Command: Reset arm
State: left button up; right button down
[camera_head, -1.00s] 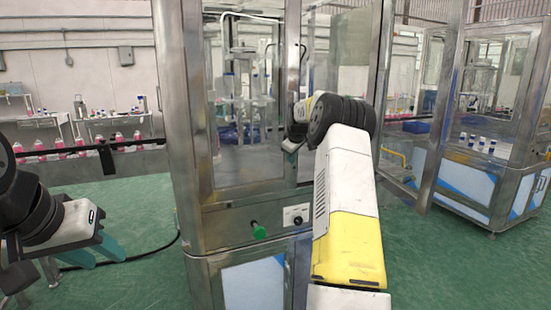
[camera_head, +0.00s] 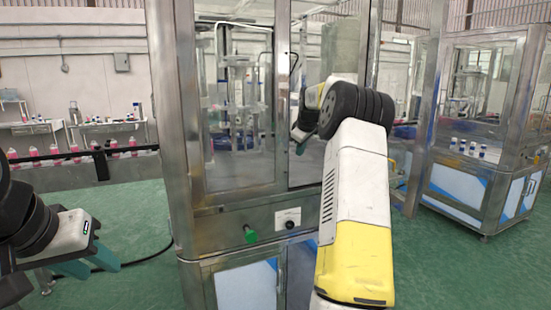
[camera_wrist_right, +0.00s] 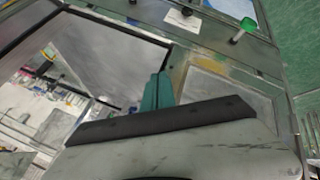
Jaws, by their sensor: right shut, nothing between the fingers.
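My right arm reaches forward in front of the glass-sided machine (camera_head: 222,235) in the head view. Only a small part of my right gripper (camera_head: 299,147) shows there, at the door opening, partly hidden behind my wrist. In the right wrist view my right gripper (camera_wrist_right: 157,92) has its teal fingers together, with nothing between them. My left gripper (camera_head: 88,262) is at the lower left of the head view, its teal fingers apart and empty above the green floor.
A green knob (camera_head: 250,234) sits on the machine's front panel; it also shows in the right wrist view (camera_wrist_right: 247,27). A conveyor with pink bottles (camera_head: 115,150) is at left. A second machine (camera_head: 480,190) stands at right. Green floor lies open between them.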

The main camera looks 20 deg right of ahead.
jog(key=s+a+r+m+y, duration=0.1)
jog(key=s+a+r, duration=0.3)
jog(key=s+a, duration=0.5)
jog(key=s+a+r+m, duration=0.1)
jog(key=s+a+r, duration=0.3)
jog(key=s+a, duration=0.55)
jog(key=s+a+f+m+y, duration=0.1)
jog(key=s+a+f, duration=0.2)
jog(key=s, duration=0.6)
jog(key=s+a+f+m, duration=0.1)
jog(key=s+a+f, duration=0.2)
jog(key=s, duration=0.5)
jog(key=s+a+f+m+y, duration=0.1)
jog(key=s+a+f+m, duration=0.1)
jog(key=s, duration=0.7)
jog(key=shift+s+a+f+g+y, duration=0.3)
jog(key=shift+s+a+f+g, duration=0.1)
jog(key=shift+a+f, duration=0.45)
jog(key=shift+d, duration=0.2)
